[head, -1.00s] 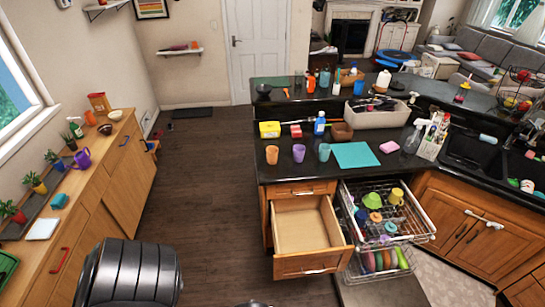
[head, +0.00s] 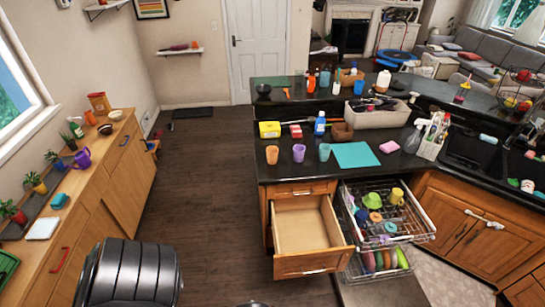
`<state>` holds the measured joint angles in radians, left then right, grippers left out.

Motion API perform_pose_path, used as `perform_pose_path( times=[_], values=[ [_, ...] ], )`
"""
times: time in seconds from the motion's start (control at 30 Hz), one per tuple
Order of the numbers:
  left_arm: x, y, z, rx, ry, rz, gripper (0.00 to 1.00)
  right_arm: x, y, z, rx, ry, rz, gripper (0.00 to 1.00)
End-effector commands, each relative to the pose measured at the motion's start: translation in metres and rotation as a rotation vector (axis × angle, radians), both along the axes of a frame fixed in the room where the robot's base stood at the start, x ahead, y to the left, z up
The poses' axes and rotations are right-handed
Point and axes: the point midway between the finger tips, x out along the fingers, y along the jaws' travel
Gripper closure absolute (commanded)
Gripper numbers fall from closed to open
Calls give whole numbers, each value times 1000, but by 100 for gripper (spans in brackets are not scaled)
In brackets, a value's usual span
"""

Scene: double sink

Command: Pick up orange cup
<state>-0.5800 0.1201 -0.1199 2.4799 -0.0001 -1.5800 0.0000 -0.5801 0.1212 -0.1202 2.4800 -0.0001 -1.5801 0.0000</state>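The orange cup (head: 272,154) stands upright on the dark counter, at the left end of a row of cups. A black ribbed part of my own arm (head: 130,272) shows at the bottom left. Neither gripper is in view, and nothing of mine touches the orange cup.
An open empty drawer (head: 308,226) juts out below the cups. A pulled-out dish rack (head: 412,222) holding dishes is to its right. A teal mat (head: 355,155) lies right of the cups; a yellow box (head: 269,130) stands behind. The floor (head: 200,200) left of the counter is clear.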

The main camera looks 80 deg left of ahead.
Motion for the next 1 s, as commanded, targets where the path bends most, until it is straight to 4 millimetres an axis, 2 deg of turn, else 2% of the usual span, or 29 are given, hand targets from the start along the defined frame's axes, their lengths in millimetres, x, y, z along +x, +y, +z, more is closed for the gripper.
perform_pose_path(
  times=[0.07, 0.53, 1.0],
  values=[
    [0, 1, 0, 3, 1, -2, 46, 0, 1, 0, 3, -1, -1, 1],
    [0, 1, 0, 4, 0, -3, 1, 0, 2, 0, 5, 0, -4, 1],
    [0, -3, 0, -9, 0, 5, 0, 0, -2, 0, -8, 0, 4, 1]
  ],
)
